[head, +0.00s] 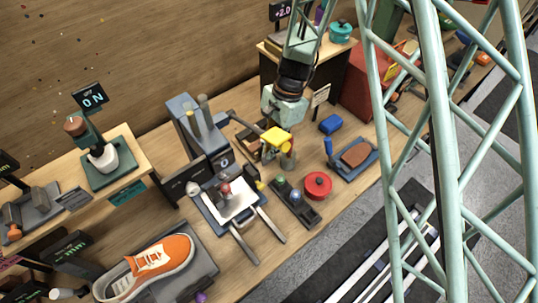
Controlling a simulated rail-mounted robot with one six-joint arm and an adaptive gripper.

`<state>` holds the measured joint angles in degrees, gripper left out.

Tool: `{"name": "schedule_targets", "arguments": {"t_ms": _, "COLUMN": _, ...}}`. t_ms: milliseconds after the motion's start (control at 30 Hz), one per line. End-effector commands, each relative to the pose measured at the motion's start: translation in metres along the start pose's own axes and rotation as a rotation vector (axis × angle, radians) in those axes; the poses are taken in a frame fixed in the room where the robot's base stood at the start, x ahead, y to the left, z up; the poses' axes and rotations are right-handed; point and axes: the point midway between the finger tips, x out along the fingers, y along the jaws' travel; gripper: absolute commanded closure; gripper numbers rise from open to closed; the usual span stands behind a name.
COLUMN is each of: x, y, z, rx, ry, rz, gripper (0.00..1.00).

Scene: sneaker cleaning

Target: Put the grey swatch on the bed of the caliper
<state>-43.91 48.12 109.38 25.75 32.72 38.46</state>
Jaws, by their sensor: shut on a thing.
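My gripper (279,156) hangs from the arm near the middle of the head view, beside a small wooden box (247,141). A yellow part shows on top of it. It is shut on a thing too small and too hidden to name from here. I cannot make out the grey swatch clearly in this view. A dark display reading "mm" (72,250) stands at the lower left, and I cannot tell the caliper's bed for certain there.
An orange sneaker (158,262) lies on a grey tray at the lower left. A press-like machine (228,198) stands left of my gripper. A green lattice frame crosses the right side.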

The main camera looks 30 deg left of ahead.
Motion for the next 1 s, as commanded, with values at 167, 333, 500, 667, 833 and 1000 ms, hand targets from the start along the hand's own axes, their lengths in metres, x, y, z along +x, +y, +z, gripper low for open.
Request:
{"name": "schedule_targets", "arguments": {"t_ms": 167, "x": -0.002, "y": 0.000, "z": 0.000, "rx": 0.000, "ry": 0.000, "rz": 0.000, "gripper": 1.00}}
{"name": "schedule_targets", "arguments": {"t_ms": 333, "x": -0.008, "y": 0.000, "z": 0.002, "rx": -0.001, "ry": 0.001, "rz": -0.001, "gripper": 1.00}}
{"name": "schedule_targets", "arguments": {"t_ms": 500, "x": -0.021, "y": -0.001, "z": 0.005, "rx": 0.000, "ry": 0.001, "rz": -0.002, "gripper": 1.00}}
{"name": "schedule_targets", "arguments": {"t_ms": 667, "x": -0.039, "y": -0.001, "z": 0.011, "rx": -0.001, "ry": 0.001, "rz": -0.002, "gripper": 1.00}}
{"name": "schedule_targets", "arguments": {"t_ms": 833, "x": -0.060, "y": -0.001, "z": 0.016, "rx": 0.000, "ry": 0.001, "rz": -0.002, "gripper": 1.00}}
{"name": "schedule_targets", "arguments": {"t_ms": 1000, "x": -0.079, "y": -0.001, "z": 0.022, "rx": -0.001, "ry": 0.001, "rz": -0.002, "gripper": 1.00}}
